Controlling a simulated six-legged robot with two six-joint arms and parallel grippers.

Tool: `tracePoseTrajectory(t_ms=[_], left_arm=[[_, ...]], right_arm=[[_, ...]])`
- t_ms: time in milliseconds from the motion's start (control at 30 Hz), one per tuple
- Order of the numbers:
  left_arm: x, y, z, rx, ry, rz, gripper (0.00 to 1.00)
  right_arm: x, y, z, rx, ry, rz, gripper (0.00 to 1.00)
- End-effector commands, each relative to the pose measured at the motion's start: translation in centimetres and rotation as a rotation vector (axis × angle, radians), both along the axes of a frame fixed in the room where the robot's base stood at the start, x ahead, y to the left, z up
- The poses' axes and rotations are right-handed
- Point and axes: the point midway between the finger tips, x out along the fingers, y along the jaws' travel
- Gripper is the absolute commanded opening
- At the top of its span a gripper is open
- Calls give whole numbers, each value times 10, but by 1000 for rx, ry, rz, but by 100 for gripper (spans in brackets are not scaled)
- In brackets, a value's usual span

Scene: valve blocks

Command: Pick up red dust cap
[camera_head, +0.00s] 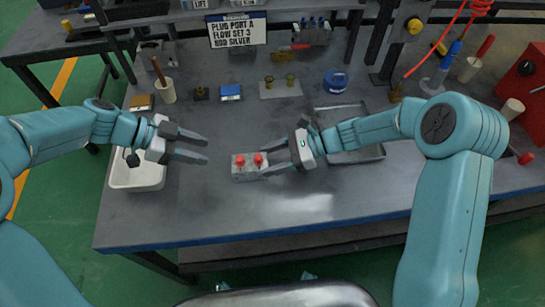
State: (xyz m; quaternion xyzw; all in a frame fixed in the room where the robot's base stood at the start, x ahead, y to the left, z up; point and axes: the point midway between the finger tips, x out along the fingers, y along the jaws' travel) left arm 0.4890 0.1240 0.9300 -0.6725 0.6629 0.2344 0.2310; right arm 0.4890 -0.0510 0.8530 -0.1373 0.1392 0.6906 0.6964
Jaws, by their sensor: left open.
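A grey valve block (244,174) sits on the workbench near the middle. Two red dust caps stand side by side on its top, a left red cap (239,160) and a right red cap (258,159). My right gripper (268,158) reaches in from the right at the block's right end. Its fingers are apart, with the tips close to the right cap; whether they touch it I cannot tell. My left gripper (207,148) is open and empty, to the left of the block and apart from it.
A white bin (137,180) stands at the left under my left arm. A grey metal tray (365,155) lies behind my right arm. A sign (237,30), small fittings and a blue ring (336,81) are farther back. The bench (225,215) is clear in front.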

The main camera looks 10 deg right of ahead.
Motion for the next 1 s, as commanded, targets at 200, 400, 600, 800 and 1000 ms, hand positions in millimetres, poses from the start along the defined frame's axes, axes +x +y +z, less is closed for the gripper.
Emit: tracePoseTrajectory(t_ms=[200, 400, 600, 800, 1000], left_arm=[[0, 0, 0, 0, 0, 0, 43], [0, 0, 0, 0, 0, 0, 43], [0, 0, 0, 0, 0, 0, 50], [0, 0, 0, 0, 5, 4, 50], [-10, 6, -3, 38, 184, 79, 50]], right_arm=[[0, 0, 0, 0, 0, 0, 4], [0, 0, 0, 0, 0, 0, 4], [0, 0, 0, 0, 0, 0, 4], [0, 0, 0, 0, -1, 0, 4], [0, 0, 0, 0, 0, 0, 4]])
